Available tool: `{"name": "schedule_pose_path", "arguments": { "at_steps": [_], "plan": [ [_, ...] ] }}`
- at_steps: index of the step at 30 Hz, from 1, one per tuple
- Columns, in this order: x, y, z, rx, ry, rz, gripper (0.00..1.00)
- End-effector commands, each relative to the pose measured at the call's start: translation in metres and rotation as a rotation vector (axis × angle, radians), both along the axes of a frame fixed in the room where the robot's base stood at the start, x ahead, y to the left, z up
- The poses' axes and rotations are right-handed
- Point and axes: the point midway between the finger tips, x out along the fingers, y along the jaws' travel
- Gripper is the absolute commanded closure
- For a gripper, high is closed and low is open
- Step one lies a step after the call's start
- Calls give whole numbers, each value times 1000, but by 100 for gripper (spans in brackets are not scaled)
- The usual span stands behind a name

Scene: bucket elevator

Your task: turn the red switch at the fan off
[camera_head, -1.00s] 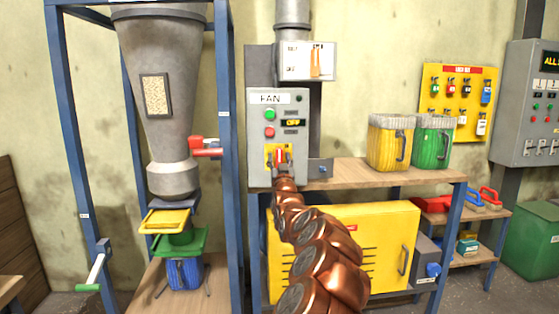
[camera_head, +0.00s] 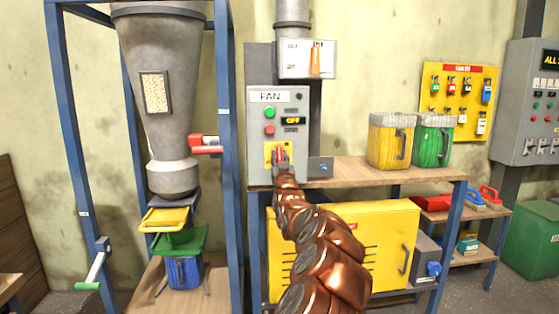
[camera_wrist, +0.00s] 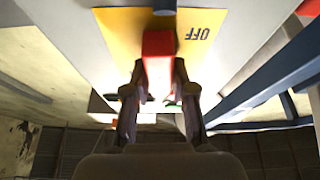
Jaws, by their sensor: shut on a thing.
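The red switch (camera_head: 279,153) is on a yellow plate low on the grey fan box (camera_head: 257,135). In the wrist view its red handle (camera_wrist: 158,48) stands out from the yellow plate (camera_wrist: 118,30), with the word OFF beside it. My gripper (camera_wrist: 157,75) has one dark finger on each side of the handle and is shut on it. In the head view my gripper (camera_head: 281,167) partly covers the switch and the lower plate, so the handle's exact angle is hard to tell. The small display (camera_head: 292,120) on the fan box reads OFF.
A wooden shelf (camera_head: 340,172) with yellow (camera_head: 388,140) and green (camera_head: 432,142) buckets stands to the right. A yellow cabinet (camera_head: 390,225) is below it.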

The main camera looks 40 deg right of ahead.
Motion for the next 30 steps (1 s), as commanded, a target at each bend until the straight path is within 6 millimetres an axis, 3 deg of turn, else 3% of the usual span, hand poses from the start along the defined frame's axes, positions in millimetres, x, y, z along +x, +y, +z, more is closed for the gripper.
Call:
{"name": "schedule_pose_path", "arguments": {
  "at_steps": [30],
  "plan": [
    [0,0,3,-718,545,-2,100]
  ]
}}
